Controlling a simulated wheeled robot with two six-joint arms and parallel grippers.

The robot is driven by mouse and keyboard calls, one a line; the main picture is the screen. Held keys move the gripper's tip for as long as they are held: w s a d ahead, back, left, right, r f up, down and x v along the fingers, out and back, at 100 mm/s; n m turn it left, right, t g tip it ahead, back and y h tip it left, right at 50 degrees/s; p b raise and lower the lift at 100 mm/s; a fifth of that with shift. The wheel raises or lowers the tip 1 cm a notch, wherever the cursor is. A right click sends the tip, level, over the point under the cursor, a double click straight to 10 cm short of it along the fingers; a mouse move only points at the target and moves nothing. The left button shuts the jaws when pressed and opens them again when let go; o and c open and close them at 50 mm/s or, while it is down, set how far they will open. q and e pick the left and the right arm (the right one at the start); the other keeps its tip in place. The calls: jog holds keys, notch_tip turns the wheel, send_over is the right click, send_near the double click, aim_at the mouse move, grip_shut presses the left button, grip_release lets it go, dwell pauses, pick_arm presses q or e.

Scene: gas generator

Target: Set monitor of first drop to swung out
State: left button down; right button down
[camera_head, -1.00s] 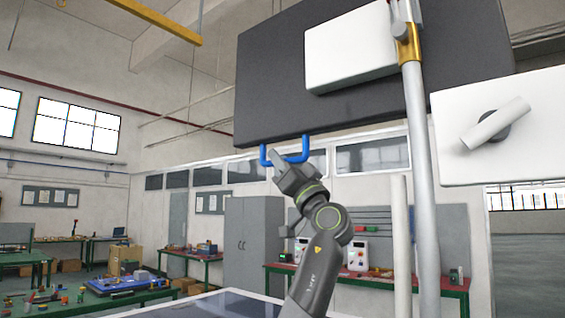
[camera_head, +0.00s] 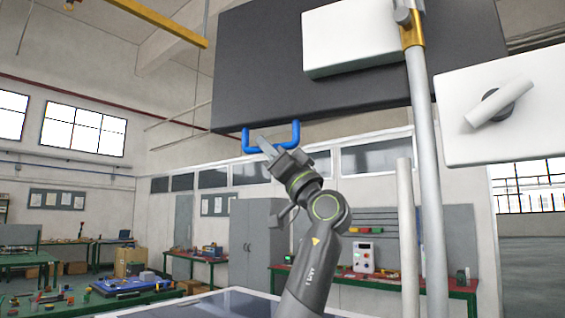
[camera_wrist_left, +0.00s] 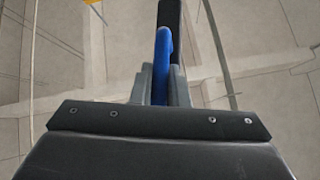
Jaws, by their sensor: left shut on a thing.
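The monitor (camera_head: 260,75) is a large dark panel at the top of the head view, seen from behind, with a white box (camera_head: 350,40) on its back. A blue U-shaped handle (camera_head: 296,137) hangs from its lower edge near the left corner. My left gripper (camera_head: 268,149) is shut on this handle. In the left wrist view the blue handle (camera_wrist_left: 161,62) stands between the two fingers, with the dark monitor edge above it. A silver pole with a gold collar (camera_head: 413,37) stands at the monitor's right part. My right gripper is not in view.
A white panel with a grey lever (camera_head: 498,104) is right of the pole. A shorter white post (camera_head: 407,235) stands beside the pole. A grey cabinet (camera_head: 258,232), green worktables (camera_head: 455,289) and a dark flat surface (camera_head: 225,305) lie lower down. Open air surrounds the monitor's left side.

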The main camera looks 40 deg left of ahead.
pick_arm(q)
jog(key=s+d+n+g+h+b, duration=0.3)
jog(key=s+n+g, duration=0.3)
jog(key=s+g, duration=0.8)
jog(key=shift+s+d+n+g+h+b, duration=0.3)
jog(key=shift+s+d+g+b, duration=0.15)
jog(key=shift+d+b, duration=0.2)
jog(key=shift+f, duration=0.1)
jog(key=c, duration=1.8)
grip_release()
jog(key=o, duration=0.4)
jog(key=shift+s+d, duration=0.15)
